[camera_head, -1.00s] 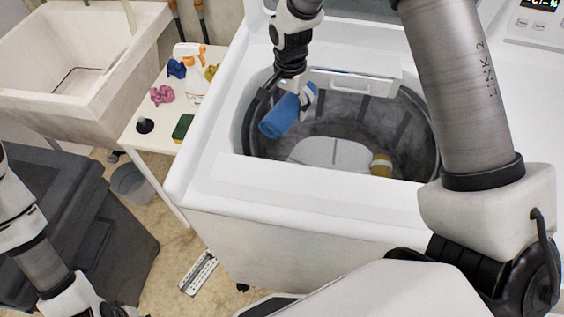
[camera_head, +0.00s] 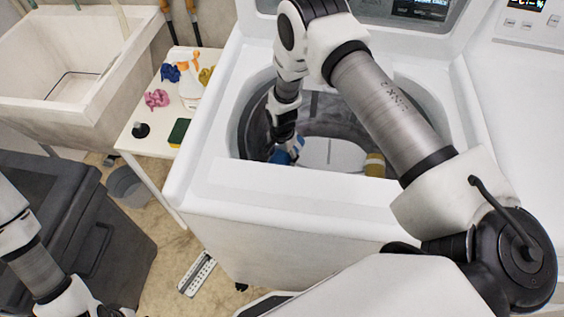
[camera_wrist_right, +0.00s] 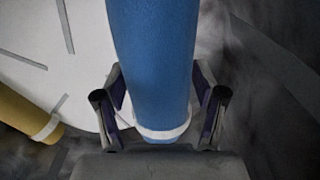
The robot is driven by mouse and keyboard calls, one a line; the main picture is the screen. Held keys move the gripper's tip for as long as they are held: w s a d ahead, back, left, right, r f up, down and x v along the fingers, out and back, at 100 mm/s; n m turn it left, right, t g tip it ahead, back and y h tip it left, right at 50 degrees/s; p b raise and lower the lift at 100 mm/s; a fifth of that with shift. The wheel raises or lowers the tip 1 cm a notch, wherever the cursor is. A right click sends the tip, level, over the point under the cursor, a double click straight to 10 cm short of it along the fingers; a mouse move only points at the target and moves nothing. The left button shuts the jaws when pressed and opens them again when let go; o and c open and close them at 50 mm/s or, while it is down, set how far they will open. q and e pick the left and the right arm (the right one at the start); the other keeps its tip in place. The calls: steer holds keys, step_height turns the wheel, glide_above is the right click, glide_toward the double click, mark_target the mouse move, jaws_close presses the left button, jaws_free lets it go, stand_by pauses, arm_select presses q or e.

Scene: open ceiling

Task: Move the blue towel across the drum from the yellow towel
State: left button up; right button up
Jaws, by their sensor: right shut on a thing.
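The rolled blue towel (camera_wrist_right: 152,60) with a white band is between the fingers of my right gripper (camera_wrist_right: 158,112), which is shut on it. In the head view the blue towel (camera_head: 284,155) shows only in part, low on the left side of the washer drum (camera_head: 316,112), and the right gripper (camera_head: 285,148) is mostly hidden by its own arm. The rolled yellow towel (camera_head: 375,165) lies at the right of the drum; it also shows at the left in the wrist view (camera_wrist_right: 25,115). My left arm is at the lower left, with its fingertips out of frame.
The washer's front rim (camera_head: 300,200) stands in front of the drum. A pale central plate (camera_head: 332,154) lies between the towels. A side table (camera_head: 150,135) with a spray bottle, cloths and a sponge stands to the left, beside a sink (camera_head: 75,60).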

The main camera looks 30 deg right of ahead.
mark_target(282, 153)
steer(key=shift+f, duration=2.15)
steer(key=o, duration=1.5)
steer(key=shift+f, duration=0.1)
step_height(282, 153, up, 12)
steer(key=shift+r+b, duration=0.2)
steer(key=shift+b, duration=0.15)
